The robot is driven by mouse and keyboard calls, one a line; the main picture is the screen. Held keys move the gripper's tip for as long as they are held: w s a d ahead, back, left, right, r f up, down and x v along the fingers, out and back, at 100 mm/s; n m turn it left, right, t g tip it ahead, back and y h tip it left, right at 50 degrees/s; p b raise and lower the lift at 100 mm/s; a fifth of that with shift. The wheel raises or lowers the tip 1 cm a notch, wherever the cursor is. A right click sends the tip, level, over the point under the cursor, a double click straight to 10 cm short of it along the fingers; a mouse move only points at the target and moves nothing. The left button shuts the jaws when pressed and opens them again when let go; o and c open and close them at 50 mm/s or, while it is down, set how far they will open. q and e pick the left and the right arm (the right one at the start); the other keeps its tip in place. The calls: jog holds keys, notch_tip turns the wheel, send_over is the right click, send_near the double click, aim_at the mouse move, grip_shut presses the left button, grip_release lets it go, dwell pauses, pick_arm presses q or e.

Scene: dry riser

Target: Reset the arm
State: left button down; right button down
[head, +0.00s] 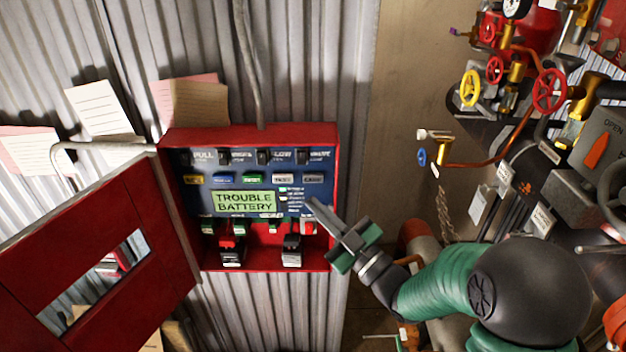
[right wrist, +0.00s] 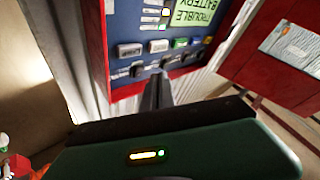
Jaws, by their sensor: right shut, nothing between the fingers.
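My right arm comes in from the lower right in the head view. Its gripper (head: 322,212) is shut and empty, with its fingertips in front of the lower right part of a red alarm panel box (head: 255,134). I cannot tell whether the tips touch the panel. The panel's green display (head: 244,202) reads "TROUBLE BATTERY". In the right wrist view the shut fingers (right wrist: 158,88) point at the panel face (right wrist: 150,45), near its row of buttons and switches. My left gripper is not in view.
The panel's red door (head: 110,240) hangs open on the left. Paper notes (head: 98,108) are on the corrugated wall. Pipes with valve wheels, including a yellow one (head: 470,88), crowd the right side. A conduit (head: 248,60) runs up from the box.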

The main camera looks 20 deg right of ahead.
jog(key=s+d+f+m+g+h, duration=0.1)
jog(key=d+f+m+g+h, duration=0.2)
jog(key=f, duration=0.5)
jog(key=s+d+f+m+g+h, duration=0.1)
jog(key=f+m+g+h, duration=0.3)
jog(key=f+h, duration=0.3)
jog(key=s+f+m+g, duration=0.1)
jog(key=s+f+g, duration=0.2)
jog(key=s, duration=0.3)
jog(key=s+f+m+g, duration=0.1)
jog(key=s+f+g, duration=0.2)
jog(key=s, duration=0.3)
jog(key=s+a+f+m+g, duration=0.1)
jog(key=s+f+m+g, duration=0.1)
jog(key=s, duration=0.4)
jog(key=shift+f+g, duration=0.7)
jog(key=shift+f, duration=0.1)
